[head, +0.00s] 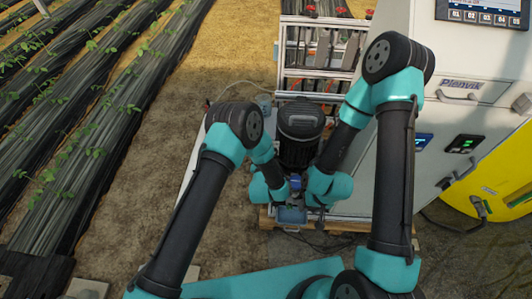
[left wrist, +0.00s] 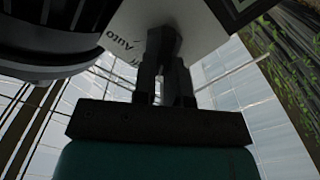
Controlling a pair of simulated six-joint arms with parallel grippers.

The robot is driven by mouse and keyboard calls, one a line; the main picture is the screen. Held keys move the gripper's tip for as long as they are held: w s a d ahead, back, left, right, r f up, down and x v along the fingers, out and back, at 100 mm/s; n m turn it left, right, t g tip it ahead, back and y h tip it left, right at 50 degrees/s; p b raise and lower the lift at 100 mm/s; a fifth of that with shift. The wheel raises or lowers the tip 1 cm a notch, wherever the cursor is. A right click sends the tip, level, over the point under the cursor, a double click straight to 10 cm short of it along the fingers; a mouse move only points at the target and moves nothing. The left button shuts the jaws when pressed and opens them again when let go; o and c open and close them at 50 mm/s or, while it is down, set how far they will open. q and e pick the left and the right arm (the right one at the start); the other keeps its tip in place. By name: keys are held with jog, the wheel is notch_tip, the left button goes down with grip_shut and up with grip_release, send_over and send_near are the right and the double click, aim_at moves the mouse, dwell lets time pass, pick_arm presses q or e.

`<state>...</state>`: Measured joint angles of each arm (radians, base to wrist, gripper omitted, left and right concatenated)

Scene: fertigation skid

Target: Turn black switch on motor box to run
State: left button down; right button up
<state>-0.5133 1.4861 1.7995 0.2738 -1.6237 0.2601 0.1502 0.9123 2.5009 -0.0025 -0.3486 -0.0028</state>
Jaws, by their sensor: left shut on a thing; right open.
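In the left wrist view, the pale face of the motor box (left wrist: 128,32) fills the upper middle, with the word "Auto" printed on it. My left gripper (left wrist: 162,50) reaches up to this face, its dark fingers shut on the black switch (left wrist: 163,34). The switch is mostly hidden by the fingers, so its pointing direction cannot be read. In the head view, the black motor (head: 300,130) stands between my two arms. My right gripper (head: 299,196) is open, low in front of the motor; its fingers are small and partly hidden. My left gripper is hard to make out there.
A white control cabinet (head: 425,140) with a screen stands at the right, with a yellow tank (head: 495,175) beside it. A rack of pipes (head: 318,55) is behind the motor. Planted rows (head: 85,110) and bare soil lie left.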

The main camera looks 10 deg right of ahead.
pick_arm(q)
jog(key=shift+a+f+n, duration=0.1)
jog(key=shift+f+n, duration=0.05)
jog(key=shift+n, duration=1.05)
jog(key=c, duration=1.2)
grip_release()
jog(key=shift+o, duration=0.2)
